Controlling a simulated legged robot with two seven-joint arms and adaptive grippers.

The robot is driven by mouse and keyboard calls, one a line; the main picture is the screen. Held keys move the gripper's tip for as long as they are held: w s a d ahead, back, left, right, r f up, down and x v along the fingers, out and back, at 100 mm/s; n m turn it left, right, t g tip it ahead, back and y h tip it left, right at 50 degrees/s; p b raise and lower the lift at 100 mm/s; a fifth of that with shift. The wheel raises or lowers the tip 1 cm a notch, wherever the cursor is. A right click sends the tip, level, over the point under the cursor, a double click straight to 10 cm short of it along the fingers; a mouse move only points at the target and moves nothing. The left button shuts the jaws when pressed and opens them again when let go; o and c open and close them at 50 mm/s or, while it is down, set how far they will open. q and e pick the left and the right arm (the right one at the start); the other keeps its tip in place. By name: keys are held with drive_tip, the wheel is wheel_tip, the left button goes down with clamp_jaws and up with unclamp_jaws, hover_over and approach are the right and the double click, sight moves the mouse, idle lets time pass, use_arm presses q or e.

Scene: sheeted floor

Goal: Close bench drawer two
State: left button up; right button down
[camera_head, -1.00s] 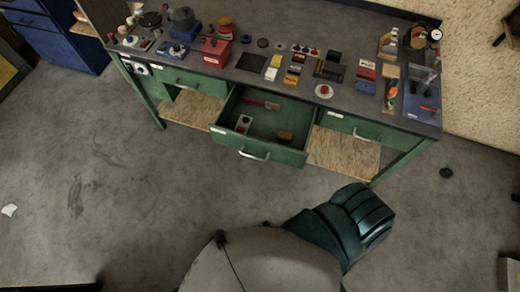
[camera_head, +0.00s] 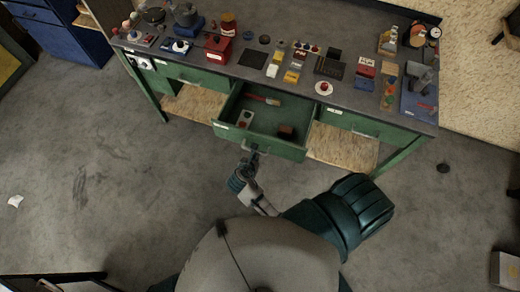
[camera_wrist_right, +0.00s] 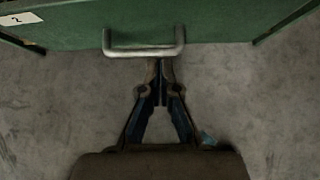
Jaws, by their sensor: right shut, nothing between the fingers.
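The green bench drawer two (camera_head: 283,149) is the middle one under the bench top and is pulled out. It holds a red-handled tool and small items. Its front shows in the right wrist view (camera_wrist_right: 220,27) with a "2" label at left. The metal handle (camera_wrist_right: 145,51) spans the drawer front's lower middle. My right gripper (camera_head: 253,152) is in front of the drawer, at the handle; its shut fingertips (camera_wrist_right: 160,62) are just below the handle bar, with nothing between them. Contact with the handle cannot be told. My left gripper is out of view.
The bench top (camera_head: 350,107) carries many small tools and boxes. Closed green drawers flank drawer two, above a wooden lower shelf (camera_head: 342,147). A blue cabinet (camera_head: 62,40) stands at far left. The grey floor (camera_head: 120,200) in front is largely clear.

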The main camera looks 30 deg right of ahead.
sight(263, 146)
drive_tip(key=b+x, duration=0.1)
drive_tip(key=x, duration=0.9)
drive_tip(key=shift+d+r, duration=0.1)
